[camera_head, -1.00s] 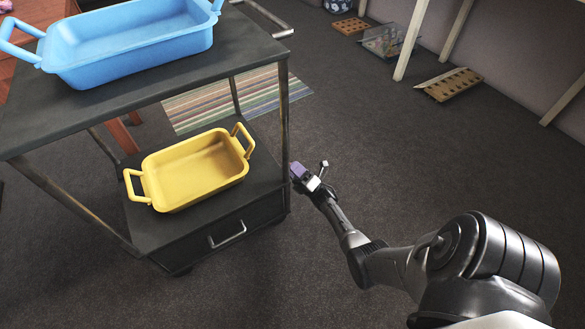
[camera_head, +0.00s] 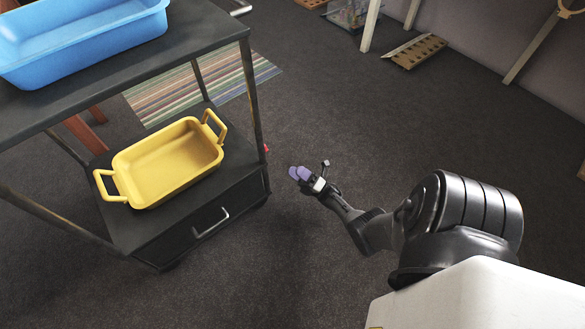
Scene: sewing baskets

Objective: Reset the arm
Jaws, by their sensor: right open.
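My right gripper (camera_head: 300,174) has purple fingertips and is open. I see nothing between its fingers. It is over the dark carpet, just to the right of the cart and apart from it. My right arm reaches to it from the lower right. My left gripper is not in the view.
A dark cart (camera_head: 118,232) stands at the left, with a blue basket (camera_head: 95,44) on top and a yellow basket (camera_head: 170,168) on its lower shelf. A small red thing (camera_head: 266,148) shows beside the cart post. The carpet (camera_head: 290,260) in front is clear.

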